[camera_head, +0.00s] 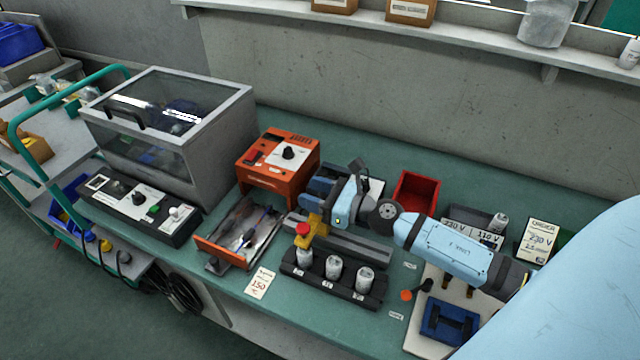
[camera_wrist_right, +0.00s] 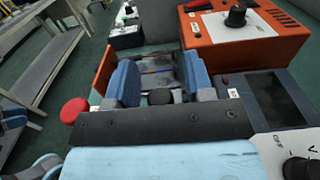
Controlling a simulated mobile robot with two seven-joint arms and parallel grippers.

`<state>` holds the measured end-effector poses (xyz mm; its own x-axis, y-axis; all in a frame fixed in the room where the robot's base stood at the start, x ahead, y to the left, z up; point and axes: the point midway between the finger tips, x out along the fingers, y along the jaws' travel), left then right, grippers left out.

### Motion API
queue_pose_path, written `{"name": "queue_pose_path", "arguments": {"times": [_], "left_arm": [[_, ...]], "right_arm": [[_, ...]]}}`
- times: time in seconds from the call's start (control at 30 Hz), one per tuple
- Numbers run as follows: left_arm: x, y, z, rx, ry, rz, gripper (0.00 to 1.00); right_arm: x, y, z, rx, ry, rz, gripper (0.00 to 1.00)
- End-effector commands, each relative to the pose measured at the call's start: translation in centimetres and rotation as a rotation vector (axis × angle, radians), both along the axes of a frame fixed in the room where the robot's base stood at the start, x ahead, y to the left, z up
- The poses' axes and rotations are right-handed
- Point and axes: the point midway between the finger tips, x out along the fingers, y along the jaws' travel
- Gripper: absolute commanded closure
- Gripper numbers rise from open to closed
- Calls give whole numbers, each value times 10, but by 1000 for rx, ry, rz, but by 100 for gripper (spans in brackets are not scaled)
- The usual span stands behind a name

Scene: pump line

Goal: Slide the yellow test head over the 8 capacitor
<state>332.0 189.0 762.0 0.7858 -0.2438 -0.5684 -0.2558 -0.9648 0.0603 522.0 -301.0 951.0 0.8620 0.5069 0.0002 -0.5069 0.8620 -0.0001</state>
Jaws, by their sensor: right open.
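The yellow test head (camera_head: 318,228), with a red knob (camera_head: 302,229) on top, sits on a grey rail (camera_head: 360,246). It stands above the left end of a black holder (camera_head: 326,285) with three silver capacitors: left (camera_head: 303,257), middle (camera_head: 333,268) and right (camera_head: 364,279). Their small labels are too small to read. My right gripper (camera_head: 314,194) is open, just behind the test head. In the right wrist view its blue fingers (camera_wrist_right: 160,84) are apart, with a dark round part between them; the red knob (camera_wrist_right: 75,110) is left of them, outside the grip.
An orange device (camera_head: 280,160) and an orange-fronted tray (camera_head: 240,232) stand left of the gripper. A red bin (camera_head: 415,192) is behind my right arm. A card reading 150 (camera_head: 260,283) lies near the front edge. A clear-lidded box (camera_head: 170,125) stands farther left.

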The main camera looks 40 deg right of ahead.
Motion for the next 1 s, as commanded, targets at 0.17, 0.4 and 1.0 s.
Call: {"name": "queue_pose_path", "arguments": {"times": [0.17,0.4,1.0], "left_arm": [[0,0,-8,-2,5,1,57],[1,-1,-19,-14,10,6,57],[6,-6,-23,-21,-7,5,57]], "right_arm": [[-13,-7,-4,1,3,-1,52],[-53,-30,-6,-1,3,-1,52],[-119,-70,0,-1,-1,-1,52]]}}
